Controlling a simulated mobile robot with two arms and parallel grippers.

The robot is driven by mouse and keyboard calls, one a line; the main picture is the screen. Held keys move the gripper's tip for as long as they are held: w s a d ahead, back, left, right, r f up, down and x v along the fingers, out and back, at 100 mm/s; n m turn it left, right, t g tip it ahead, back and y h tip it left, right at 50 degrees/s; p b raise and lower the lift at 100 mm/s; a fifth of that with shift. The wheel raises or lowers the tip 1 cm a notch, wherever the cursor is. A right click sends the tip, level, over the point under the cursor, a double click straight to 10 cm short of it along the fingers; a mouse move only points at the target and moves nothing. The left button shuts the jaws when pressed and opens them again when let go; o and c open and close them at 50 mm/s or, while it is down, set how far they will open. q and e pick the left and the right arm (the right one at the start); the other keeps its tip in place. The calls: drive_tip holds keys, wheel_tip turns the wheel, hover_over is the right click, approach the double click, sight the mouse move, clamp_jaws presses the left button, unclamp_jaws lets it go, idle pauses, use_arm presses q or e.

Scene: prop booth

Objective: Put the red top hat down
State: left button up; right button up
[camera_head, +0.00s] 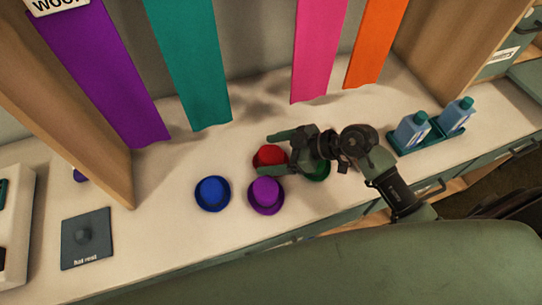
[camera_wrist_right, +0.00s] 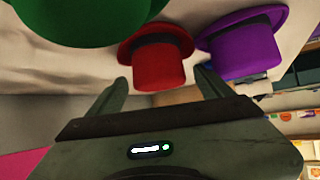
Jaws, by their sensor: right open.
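The red top hat (camera_head: 270,155) is on the pale counter among other hats, crown up, partly covered by my right gripper. In the right wrist view the red hat (camera_wrist_right: 158,62) shows its crown and a dark band, with its brim against the pale surface. My right gripper (camera_head: 268,153) is open, with one finger on either side of the red hat. In the wrist view the gripper (camera_wrist_right: 162,84) has its fingertips apart around the crown, and I cannot tell whether they touch it. My left gripper is not in view.
A blue hat (camera_head: 212,194), a purple hat (camera_head: 265,196) and a green hat (camera_head: 317,170) stand close around it. A dark hat rest pad (camera_head: 86,252) lies at left. Blue bottles (camera_head: 412,130) stand in a tray at right. Coloured banners (camera_head: 190,70) hang behind.

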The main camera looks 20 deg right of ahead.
drive_tip(key=shift+f, duration=0.1)
drive_tip(key=shift+c, duration=0.3)
drive_tip(key=c, duration=1.5)
